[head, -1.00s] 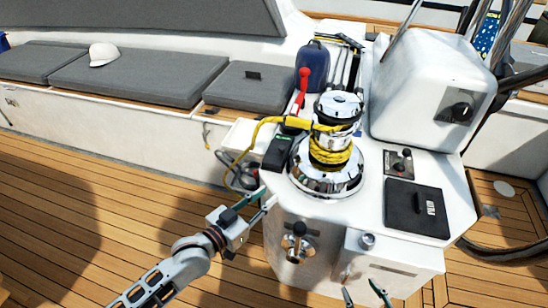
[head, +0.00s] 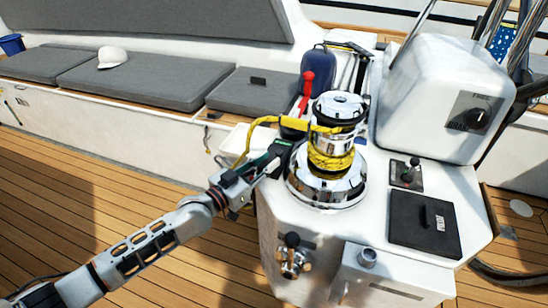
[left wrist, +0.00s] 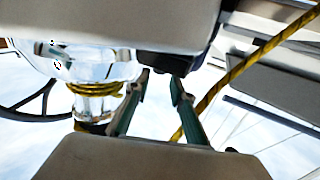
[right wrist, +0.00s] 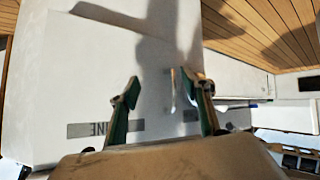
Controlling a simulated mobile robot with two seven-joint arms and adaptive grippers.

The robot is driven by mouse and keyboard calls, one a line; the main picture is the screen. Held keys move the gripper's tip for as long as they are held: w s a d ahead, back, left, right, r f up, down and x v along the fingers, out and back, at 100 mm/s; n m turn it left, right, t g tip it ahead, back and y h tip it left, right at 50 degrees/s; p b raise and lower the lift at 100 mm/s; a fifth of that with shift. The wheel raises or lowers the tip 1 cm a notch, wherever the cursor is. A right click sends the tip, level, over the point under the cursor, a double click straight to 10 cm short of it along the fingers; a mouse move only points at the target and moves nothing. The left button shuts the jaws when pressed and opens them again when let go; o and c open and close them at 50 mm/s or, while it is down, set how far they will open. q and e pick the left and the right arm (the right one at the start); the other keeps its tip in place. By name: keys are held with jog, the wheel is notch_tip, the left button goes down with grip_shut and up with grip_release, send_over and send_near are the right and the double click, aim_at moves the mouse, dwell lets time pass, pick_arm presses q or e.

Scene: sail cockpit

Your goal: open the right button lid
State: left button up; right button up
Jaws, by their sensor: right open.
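A small dark panel (head: 406,174) with two small round black pieces sits on the white console top, right of the winch, in the head view. The pieces are too small to tell a lid from a button, or open from shut. My left gripper (head: 268,164) is at the console's left edge, by a black box (head: 283,149). In the left wrist view, its fingers (left wrist: 161,79) are apart and empty, just under a dark block. My right gripper (right wrist: 160,82) shows only in the right wrist view, open and empty before a white wall of the console.
A chrome winch (head: 330,185) wrapped in yellow rope (head: 332,155) stands between my left gripper and the panel. A black square plate (head: 425,224) lies on the console in front of the panel. A white housing (head: 445,105) rises behind it.

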aim_at(277, 155)
pick_arm(q)
jog(key=shift+f+x, duration=0.2)
jog(key=shift+x, duration=0.95)
jog(key=shift+w+d+r+b, duration=0.15)
jog(key=shift+w+d+b, duration=0.15)
jog(key=shift+w+d, duration=0.1)
pick_arm(e)
jog(key=shift+w+a+r, duration=0.2)
jog(key=shift+w+r, duration=0.1)
jog(key=shift+w, duration=0.15)
